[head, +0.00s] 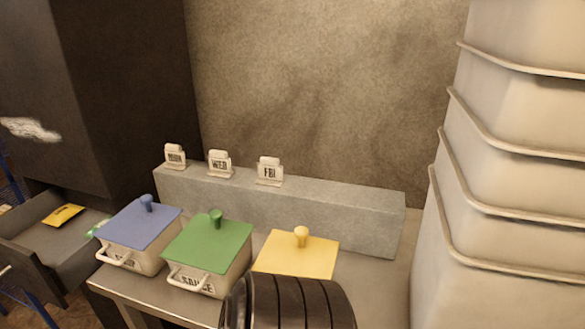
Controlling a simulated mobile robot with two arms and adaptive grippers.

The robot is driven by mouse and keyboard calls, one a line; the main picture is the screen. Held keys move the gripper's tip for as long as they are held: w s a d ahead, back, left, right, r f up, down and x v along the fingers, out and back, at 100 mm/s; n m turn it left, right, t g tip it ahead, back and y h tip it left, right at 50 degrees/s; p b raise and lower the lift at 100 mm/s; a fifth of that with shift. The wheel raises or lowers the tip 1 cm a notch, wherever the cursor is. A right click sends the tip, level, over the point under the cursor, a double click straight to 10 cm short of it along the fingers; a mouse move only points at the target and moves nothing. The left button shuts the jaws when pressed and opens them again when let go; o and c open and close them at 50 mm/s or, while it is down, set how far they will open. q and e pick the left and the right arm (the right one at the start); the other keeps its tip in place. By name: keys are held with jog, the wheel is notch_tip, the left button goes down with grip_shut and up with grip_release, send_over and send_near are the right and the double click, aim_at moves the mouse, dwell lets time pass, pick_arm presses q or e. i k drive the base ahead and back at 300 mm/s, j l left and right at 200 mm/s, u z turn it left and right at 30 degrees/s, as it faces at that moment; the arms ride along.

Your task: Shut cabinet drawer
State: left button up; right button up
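The dark cabinet (130,90) stands at the left of the head view. A grey drawer (35,268) sticks out open at its lower left. A yellow packet (63,215) lies inside it, and a pale green and white item shows by its right side, partly hidden by the blue-lidded box. A small light bar at the left picture edge may be the drawer's handle; it is cut off. Neither of my grippers shows in this view.
Boxes with blue (140,222), green (210,245) and yellow (297,255) lids stand on a metal table (150,293). Behind them a grey ledge (330,215) carries MON, WED and FRI tags. Stacked pale tubs (510,180) fill the right. Blue bars stand at far left.

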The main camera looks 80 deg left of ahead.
aim_at(49, 262)
jog(key=u, duration=0.55)
jog(key=i+u, duration=0.1)
jog(key=u, duration=1.55)
jog(key=i+l+u, duration=0.1)
jog(key=u, duration=1.05)
jog(key=l+u, duration=0.1)
jog(key=u, duration=1)
